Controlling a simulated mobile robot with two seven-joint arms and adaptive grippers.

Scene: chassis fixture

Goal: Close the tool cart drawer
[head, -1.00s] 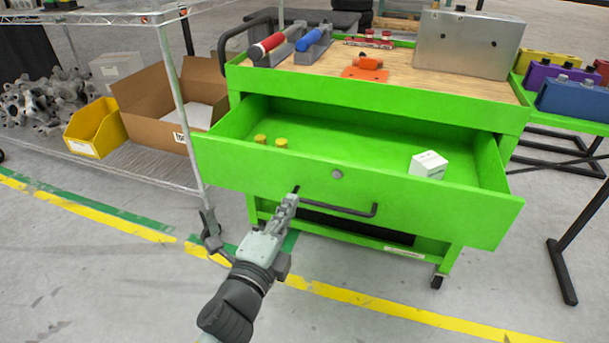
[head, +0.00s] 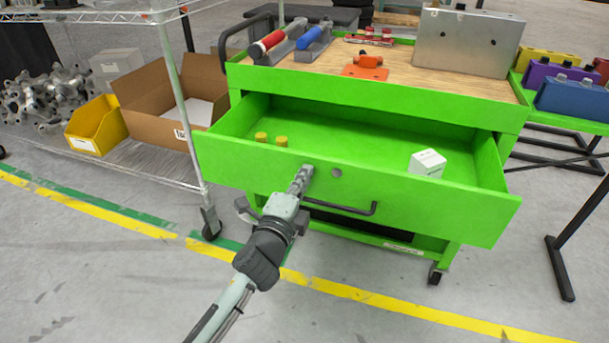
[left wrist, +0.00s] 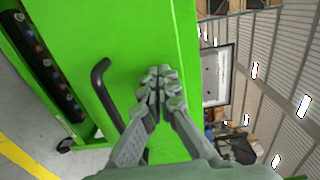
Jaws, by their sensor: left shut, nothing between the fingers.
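The green tool cart drawer (head: 430,205) is pulled well out of the cart (head: 400,97). Inside it are two yellow pieces (head: 271,139) and a white box (head: 427,163). A round lock (head: 337,173) and a black bar handle (head: 345,209) are on its front. My left gripper (head: 305,172) is shut and empty, with its tips at the drawer front, left of the lock and above the handle. In the left wrist view the closed fingertips (left wrist: 160,80) are at the green front beside the handle (left wrist: 108,95); whether they touch is unclear. My right gripper is out of view.
The cart top holds red and blue tools (head: 268,43), an orange part (head: 366,68) and a metal box (head: 468,42). A wire shelf (head: 135,165) with bins stands left. A stand with coloured blocks (head: 573,97) is right. The floor in front is clear.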

